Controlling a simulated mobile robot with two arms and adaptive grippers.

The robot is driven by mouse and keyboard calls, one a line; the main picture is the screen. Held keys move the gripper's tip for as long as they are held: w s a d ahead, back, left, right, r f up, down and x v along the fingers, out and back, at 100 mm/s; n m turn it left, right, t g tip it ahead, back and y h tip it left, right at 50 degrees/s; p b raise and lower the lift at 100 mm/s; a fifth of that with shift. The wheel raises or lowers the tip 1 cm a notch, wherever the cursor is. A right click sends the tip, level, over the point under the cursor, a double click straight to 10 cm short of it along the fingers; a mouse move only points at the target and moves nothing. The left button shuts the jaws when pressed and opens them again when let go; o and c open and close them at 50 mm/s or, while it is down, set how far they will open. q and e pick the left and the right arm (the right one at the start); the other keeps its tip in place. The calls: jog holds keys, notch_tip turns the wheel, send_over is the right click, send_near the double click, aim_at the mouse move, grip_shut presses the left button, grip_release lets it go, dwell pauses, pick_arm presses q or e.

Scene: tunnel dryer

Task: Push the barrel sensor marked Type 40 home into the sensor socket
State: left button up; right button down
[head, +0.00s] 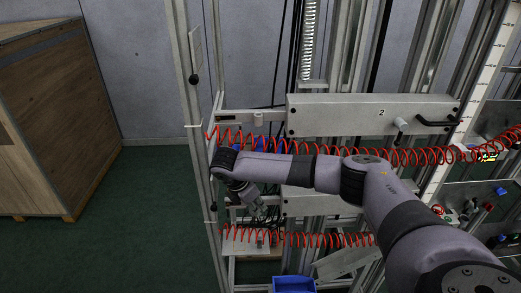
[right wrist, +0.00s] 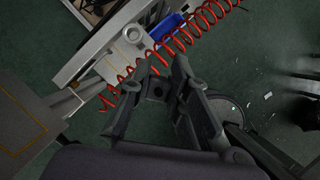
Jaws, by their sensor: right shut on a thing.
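My right gripper (head: 248,198) reaches in from the right, beside the left post of the frame, above a pale lower plate (head: 234,246). In the right wrist view its dark fingers (right wrist: 156,88) point toward this plate, and they are shut on a small dark part. I take this part to be the barrel sensor, but it is mostly hidden and no Type 40 marking is readable. A grey block with a round hole (right wrist: 136,35) sits near the fingertips; I cannot tell whether it is the sensor socket. My left gripper is out of view.
Red coiled hoses (head: 310,240) run across the frame close to the gripper. A blue bin (head: 293,285) is at the bottom. A panel marked 2 (head: 340,112) is above my right arm. A wooden crate (head: 50,120) stands at the left, with clear green floor (head: 130,220) between.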

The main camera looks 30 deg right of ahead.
pick_arm(q)
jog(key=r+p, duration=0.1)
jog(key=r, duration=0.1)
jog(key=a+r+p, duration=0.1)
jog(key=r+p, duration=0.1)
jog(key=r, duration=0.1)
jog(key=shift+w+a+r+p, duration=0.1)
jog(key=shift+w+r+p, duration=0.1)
jog(key=shift+p, duration=0.1)
pick_arm(e)
jog(key=w+d+r+n+t, duration=0.2)
jog(key=w+d+r+n, duration=0.2)
jog(key=r, duration=0.4)
jog(key=shift+w+d+n+y, duration=0.3)
jog(key=shift+w+d+n, duration=0.1)
jog(key=shift+n, duration=0.1)
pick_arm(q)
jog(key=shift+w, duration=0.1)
pick_arm(e)
jog(key=shift+f+b, duration=1)
jog(key=shift+f, duration=1.8)
pick_arm(q)
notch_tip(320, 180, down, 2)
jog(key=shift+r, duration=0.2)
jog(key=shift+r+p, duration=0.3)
jog(key=shift+p, duration=0.2)
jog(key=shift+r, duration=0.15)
